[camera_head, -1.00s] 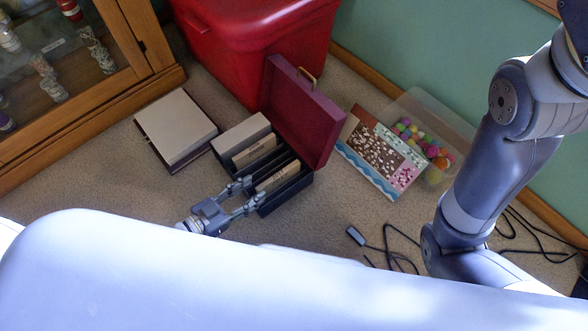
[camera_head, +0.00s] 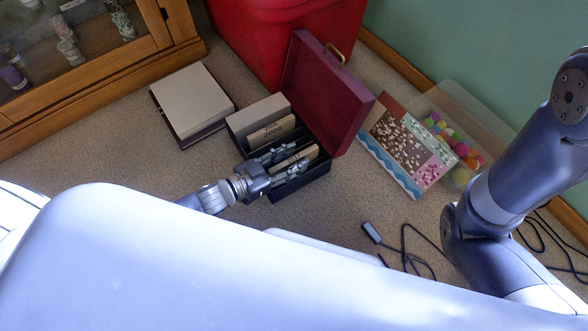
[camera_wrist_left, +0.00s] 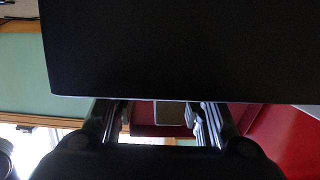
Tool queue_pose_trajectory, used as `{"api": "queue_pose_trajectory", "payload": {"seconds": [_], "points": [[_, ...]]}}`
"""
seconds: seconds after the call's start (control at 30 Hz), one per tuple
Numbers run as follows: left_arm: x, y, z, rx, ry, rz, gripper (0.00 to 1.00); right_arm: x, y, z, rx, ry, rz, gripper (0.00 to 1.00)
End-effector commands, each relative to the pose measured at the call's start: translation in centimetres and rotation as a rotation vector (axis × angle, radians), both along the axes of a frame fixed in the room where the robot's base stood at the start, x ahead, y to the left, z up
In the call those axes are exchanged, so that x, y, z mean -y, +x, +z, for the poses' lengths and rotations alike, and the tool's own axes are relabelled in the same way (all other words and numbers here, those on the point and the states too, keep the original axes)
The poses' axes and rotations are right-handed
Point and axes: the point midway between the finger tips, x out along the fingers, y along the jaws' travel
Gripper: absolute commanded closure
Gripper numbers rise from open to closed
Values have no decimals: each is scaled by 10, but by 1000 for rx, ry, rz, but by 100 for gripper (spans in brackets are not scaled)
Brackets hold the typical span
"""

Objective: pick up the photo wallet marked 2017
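An open box with a maroon lid and black inside (camera_head: 318,184) stands on the carpet. In it, a cream photo wallet (camera_head: 308,153) stands in the front compartment; its small label seems to read 2017, but my fingers partly cover it. A second labelled wallet (camera_head: 272,132) stands behind it, its label apparently a different year. My left gripper (camera_head: 287,160) is open over the box's front left part, its fingers apart at the front wallet. I cannot tell whether they touch it. The left wrist view shows the spread fingers (camera_wrist_left: 155,116) below a large dark surface. My right gripper is out of view.
A cream-topped album or box (camera_head: 192,98) lies left of the open box. A red bin (camera_head: 275,40) stands behind. A decorated board (camera_head: 408,145) and a clear tub of coloured balls (camera_head: 455,140) are at right. Black cables (camera_head: 405,245) lie on the front carpet.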

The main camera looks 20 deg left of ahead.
Motion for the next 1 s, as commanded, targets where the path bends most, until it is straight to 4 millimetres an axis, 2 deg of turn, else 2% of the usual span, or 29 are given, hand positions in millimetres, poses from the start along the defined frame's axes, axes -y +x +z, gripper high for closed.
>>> {"api": "queue_pose_trajectory", "payload": {"seconds": [0.07,0.37,0.4,0.57,1.0], "points": [[4,5,-3,1,1,0,61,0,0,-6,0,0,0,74],[6,7,-1,-1,0,1,61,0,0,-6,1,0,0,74],[6,7,-1,-1,0,1,65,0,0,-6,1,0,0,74],[6,7,-2,-1,0,1,100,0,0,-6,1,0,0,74],[5,7,3,0,-1,1,100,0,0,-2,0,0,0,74]]}}
